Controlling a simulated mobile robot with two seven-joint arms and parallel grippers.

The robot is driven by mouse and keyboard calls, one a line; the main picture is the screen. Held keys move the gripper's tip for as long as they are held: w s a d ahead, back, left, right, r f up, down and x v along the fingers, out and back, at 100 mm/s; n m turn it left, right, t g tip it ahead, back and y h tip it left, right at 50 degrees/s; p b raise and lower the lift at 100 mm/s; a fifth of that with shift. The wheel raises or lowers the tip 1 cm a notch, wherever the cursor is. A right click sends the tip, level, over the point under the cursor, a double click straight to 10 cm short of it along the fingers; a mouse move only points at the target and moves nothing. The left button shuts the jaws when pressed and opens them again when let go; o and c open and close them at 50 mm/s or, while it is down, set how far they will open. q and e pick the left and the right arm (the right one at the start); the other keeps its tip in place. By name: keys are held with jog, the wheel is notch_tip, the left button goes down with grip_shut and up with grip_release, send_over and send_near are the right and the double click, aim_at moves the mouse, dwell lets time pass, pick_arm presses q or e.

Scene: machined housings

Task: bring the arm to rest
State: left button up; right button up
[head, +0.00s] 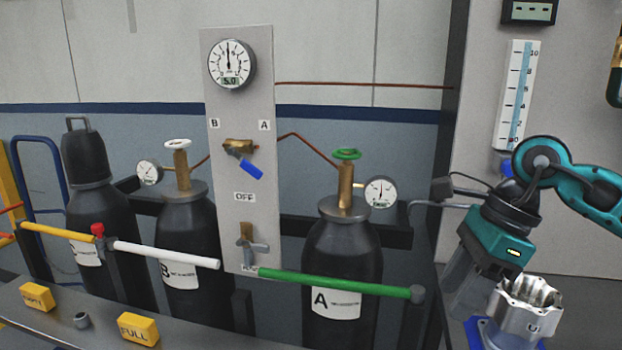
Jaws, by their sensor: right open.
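My right arm comes in from the right, teal and dark grey. Its gripper (466,290) points down at the lower right, just left of a silver machined housing (523,306). It is open, and I see nothing held in it; the fingertips are hard to make out. The housing is open at the top and sits on a blue fixture (492,334). My left gripper is not in view.
Black cylinders A (342,262) and B (190,240) stand behind a bar with a green sleeve (335,283) and a white sleeve (166,254). A grey valve panel (228,110) rises between them. Yellow blocks (138,329) lie on the front ledge. A level gauge (517,95) hangs above my arm.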

jog(key=s+a+r+m+t+y, duration=0.1)
jog(key=s+a+r+m+y, duration=0.2)
jog(key=a+y, duration=0.6)
jog(key=a+r+m+t+y, duration=0.1)
jog(key=a+r+m+y, duration=0.4)
jog(key=a, duration=0.7)
jog(key=w+d+f+m+t+h, duration=0.2)
jog(key=w+d+m+t+h, duration=0.15)
jog(key=m+t, duration=0.7)
jog(key=w+d+f+m+t+h, duration=0.1)
jog(key=w+d+m+t+h, duration=0.35)
jog(key=m, duration=0.95)
jog(key=s+d+f+m+g+h, duration=0.1)
jog(key=s+d+f+m+h, duration=0.1)
jog(key=d+f+m+h, duration=0.4)
jog(key=s+d+f+m+g+h, duration=0.1)
jog(key=s+d+f+m+h, duration=0.15)
jog(key=f+m, duration=0.35)
jog(key=s+d+f+m+g+h, duration=0.2)
jog(key=s+f+m+g, duration=0.3)
jog(key=s+f+g, duration=1.05)
notch_tip(320, 180, down, 11)
jog(key=w+a+t+y, duration=0.2)
jog(key=a+t, duration=0.1)
jog(key=t, duration=0.8)
jog(key=shift+w+r+n, duration=0.2)
jog(key=shift+w+n, duration=0.15)
jog(key=shift+w, duration=0.05)
